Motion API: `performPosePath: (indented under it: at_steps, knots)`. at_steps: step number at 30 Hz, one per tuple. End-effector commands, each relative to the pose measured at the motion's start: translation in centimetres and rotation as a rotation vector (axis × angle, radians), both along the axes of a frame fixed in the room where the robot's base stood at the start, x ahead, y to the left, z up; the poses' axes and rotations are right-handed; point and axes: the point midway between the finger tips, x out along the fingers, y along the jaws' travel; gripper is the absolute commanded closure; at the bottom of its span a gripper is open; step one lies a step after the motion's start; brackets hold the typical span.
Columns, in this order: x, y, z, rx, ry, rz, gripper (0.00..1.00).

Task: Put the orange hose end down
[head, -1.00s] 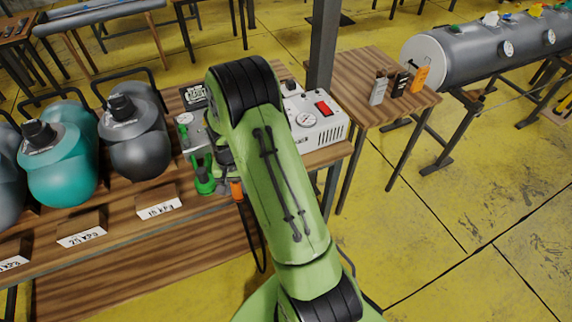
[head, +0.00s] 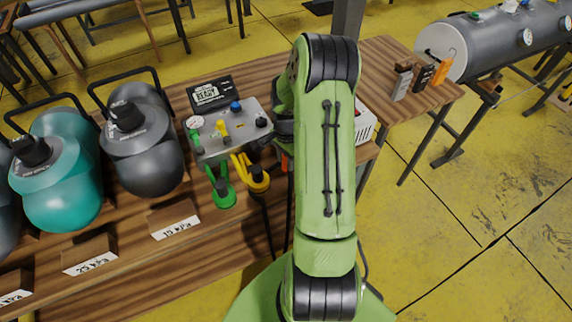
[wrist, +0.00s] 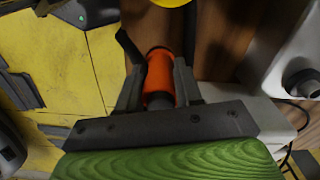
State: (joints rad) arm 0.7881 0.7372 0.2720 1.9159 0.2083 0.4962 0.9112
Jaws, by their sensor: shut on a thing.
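The orange hose end (wrist: 158,76) is between the two dark fingers of my gripper (wrist: 157,88) in the wrist view, and the fingers are shut on it. In the head view only a sliver of orange (head: 284,161) shows at the left edge of my green arm, near the front edge of the wooden bench (head: 225,235). I cannot tell whether the hose end touches the bench.
A white box (head: 364,124) is partly hidden behind my arm.

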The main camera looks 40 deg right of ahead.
Motion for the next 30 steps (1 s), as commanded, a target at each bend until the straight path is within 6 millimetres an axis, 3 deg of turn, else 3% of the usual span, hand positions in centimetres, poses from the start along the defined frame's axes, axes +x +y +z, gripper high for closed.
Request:
performPosePath:
  at_steps: [4,14,15,19,27,30]
  knots:
    - [-0.1,0.1,-2.6,0.003,0.002,0.001,0.96]
    - [0.0,0.0,-3.0,0.0,0.0,0.002,0.96]
    - [0.0,0.0,-2.9,0.0,0.0,0.001,0.61]
    - [0.0,0.0,-2.9,0.0,0.001,0.001,0.41]
    - [0.0,0.0,-2.8,0.0,0.001,0.001,0.4]
    - [0.0,0.0,-1.9,-0.001,-0.001,0.002,0.4]
